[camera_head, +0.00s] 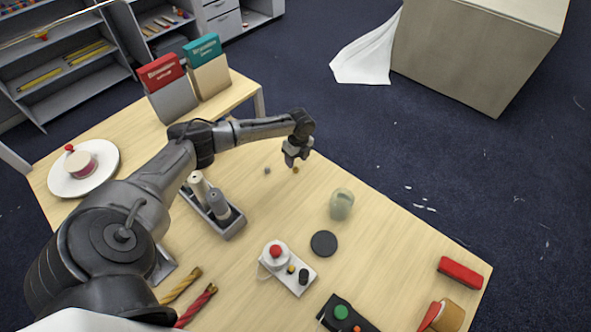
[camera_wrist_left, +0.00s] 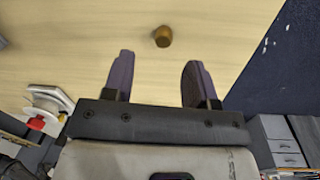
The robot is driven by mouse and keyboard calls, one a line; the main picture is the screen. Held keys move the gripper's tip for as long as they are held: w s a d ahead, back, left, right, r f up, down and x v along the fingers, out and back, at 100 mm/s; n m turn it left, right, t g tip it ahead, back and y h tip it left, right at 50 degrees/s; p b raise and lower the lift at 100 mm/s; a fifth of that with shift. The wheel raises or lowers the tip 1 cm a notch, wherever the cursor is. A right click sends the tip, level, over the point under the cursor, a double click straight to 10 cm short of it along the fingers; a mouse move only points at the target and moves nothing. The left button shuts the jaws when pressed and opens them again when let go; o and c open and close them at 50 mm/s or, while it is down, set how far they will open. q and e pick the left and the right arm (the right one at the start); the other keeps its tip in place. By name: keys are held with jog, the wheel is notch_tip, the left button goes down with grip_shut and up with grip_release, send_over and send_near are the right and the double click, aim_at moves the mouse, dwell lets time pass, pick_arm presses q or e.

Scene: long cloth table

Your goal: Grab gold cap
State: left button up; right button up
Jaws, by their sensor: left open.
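The gold cap (camera_head: 296,170) is a small brownish-gold piece near the table's far edge in the head view. In the left wrist view the gold cap (camera_wrist_left: 162,36) stands on the bare wood, just beyond the gap between my fingertips. My left gripper (camera_head: 291,160) points down right beside the cap in the head view. In the wrist view its two fingers (camera_wrist_left: 159,64) are apart with nothing between them. I cannot tell its exact height above the table. My right gripper is not in view.
A small grey piece (camera_head: 267,170) lies left of the cap. A greenish jar (camera_head: 341,204), a black disc (camera_head: 323,243) and a grey tray with bottles (camera_head: 233,231) stand nearer. The table's far edge runs close behind the cap.

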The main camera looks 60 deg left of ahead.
aim_at(296, 168)
pick_arm(q)
notch_tip(296, 168, down, 4)
jog(key=shift+r, duration=0.1)
jog(key=shift+f, duration=0.75)
jog(key=shift+c, duration=0.4)
grip_shut()
